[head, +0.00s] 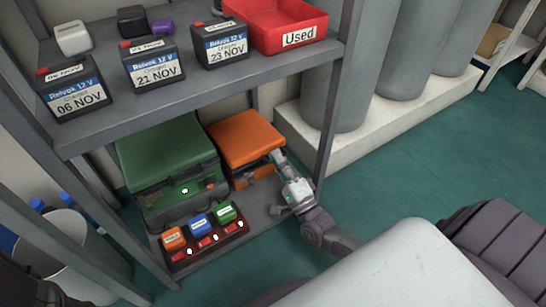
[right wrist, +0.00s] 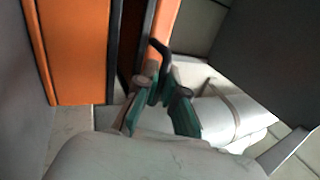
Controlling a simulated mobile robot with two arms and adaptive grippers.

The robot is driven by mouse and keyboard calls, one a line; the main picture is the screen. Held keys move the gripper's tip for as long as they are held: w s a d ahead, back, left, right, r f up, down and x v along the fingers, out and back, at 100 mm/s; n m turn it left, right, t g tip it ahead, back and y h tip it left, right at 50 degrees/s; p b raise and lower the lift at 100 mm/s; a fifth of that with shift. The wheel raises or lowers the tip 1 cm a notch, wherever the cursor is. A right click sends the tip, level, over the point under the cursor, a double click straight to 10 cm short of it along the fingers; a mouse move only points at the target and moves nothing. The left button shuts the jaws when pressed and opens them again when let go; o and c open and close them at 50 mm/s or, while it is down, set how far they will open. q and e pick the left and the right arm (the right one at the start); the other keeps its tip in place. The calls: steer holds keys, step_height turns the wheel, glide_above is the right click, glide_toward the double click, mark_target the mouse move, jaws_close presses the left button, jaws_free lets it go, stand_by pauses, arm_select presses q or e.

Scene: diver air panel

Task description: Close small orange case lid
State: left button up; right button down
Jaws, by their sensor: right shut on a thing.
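The small orange case (head: 262,172) stands on the lower shelf, right of a green case. Its orange lid (head: 245,135) is on top, and its front edge appears raised over a dark gap. In the right wrist view a wide orange face of the case (right wrist: 80,50) fills the left, with the dark gap and a narrower orange strip beside it. My right gripper (head: 279,156) is at the lid's front right corner. In the right wrist view its fingers (right wrist: 158,72) are closed at the end of the narrow strip, which they partly hide. My left gripper is not in view.
The green case (head: 165,150) stands close on the left. A tray of small labelled blocks (head: 205,242) is in front. The upper shelf (head: 200,85) with batteries and a red bin (head: 275,18) overhangs. A shelf post (head: 335,100) stands right of the case. Floor right is clear.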

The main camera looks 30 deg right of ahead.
steer(key=shift+w+f, duration=0.15)
stand_by(0.3)
steer(key=c, duration=1.6)
jaws_free()
steer(key=shift+o, duration=0.2)
steer(key=shift+f, duration=0.1)
steer(key=v, duration=0.7)
steer(key=shift+s+f, duration=0.15)
steer(key=shift+s, duration=0.05)
